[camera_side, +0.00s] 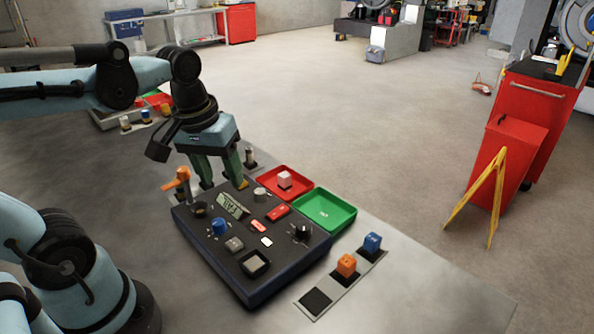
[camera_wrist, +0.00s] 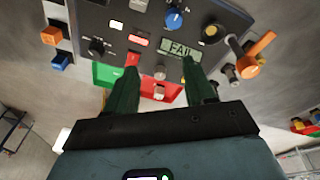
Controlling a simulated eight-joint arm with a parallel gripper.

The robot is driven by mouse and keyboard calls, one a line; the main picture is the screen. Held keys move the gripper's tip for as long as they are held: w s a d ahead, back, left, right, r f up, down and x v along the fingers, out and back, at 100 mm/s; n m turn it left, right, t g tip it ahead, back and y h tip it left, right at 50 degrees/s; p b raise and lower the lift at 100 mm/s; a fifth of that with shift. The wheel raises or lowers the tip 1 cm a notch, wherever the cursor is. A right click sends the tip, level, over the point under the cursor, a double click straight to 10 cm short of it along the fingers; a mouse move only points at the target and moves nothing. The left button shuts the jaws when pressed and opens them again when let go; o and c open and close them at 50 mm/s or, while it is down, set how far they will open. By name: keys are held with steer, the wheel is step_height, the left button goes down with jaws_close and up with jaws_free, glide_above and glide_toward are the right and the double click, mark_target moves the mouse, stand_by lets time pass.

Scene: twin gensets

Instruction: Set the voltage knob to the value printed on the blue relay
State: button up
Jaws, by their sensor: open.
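The blue relay (camera_side: 372,241) is a small blue cube in a socket on a grey strip right of the control panel. It also shows at the left of the wrist view (camera_wrist: 61,61); its printed value is too small to read. The dark panel (camera_side: 262,281) carries a blue knob (camera_side: 218,226) and a black knob (camera_side: 303,231), both with marks around them. I cannot tell which is the voltage knob. The blue knob (camera_wrist: 174,19) and black knob (camera_wrist: 97,46) also show in the wrist view. My gripper (camera_side: 225,184) is open and empty above the panel's far edge.
The display (camera_wrist: 180,48) reads FAIL. An orange lever (camera_side: 179,180) rises at the panel's left corner. A red tray (camera_side: 303,184) with a pinkish cube (camera_side: 285,178) and a green tray (camera_side: 325,210) lie behind. An orange relay (camera_side: 346,265) stands beside the blue one.

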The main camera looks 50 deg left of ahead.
mark_target(218, 222)
steer(key=shift+s+a+f+n+g, duration=0.25)
steer(key=shift+f+n+g, duration=0.15)
steer(key=shift+f, duration=1.35)
steer(key=shift+s+a+f+n+g, duration=0.15)
steer(key=shift+s+f+n+g, duration=0.3)
steer(key=shift+f, duration=1.25)
steer(key=shift+s+a+f+n+g, duration=0.1)
steer(key=shift+a+f+n+g, duration=0.3)
steer(key=shift+f, duration=1.35)
steer(key=shift+d, duration=0.2)
jaws_close()
steer(key=shift+m, duration=0.25)
steer(key=m, duration=0.3)
steer(key=shift+m, duration=2.6)
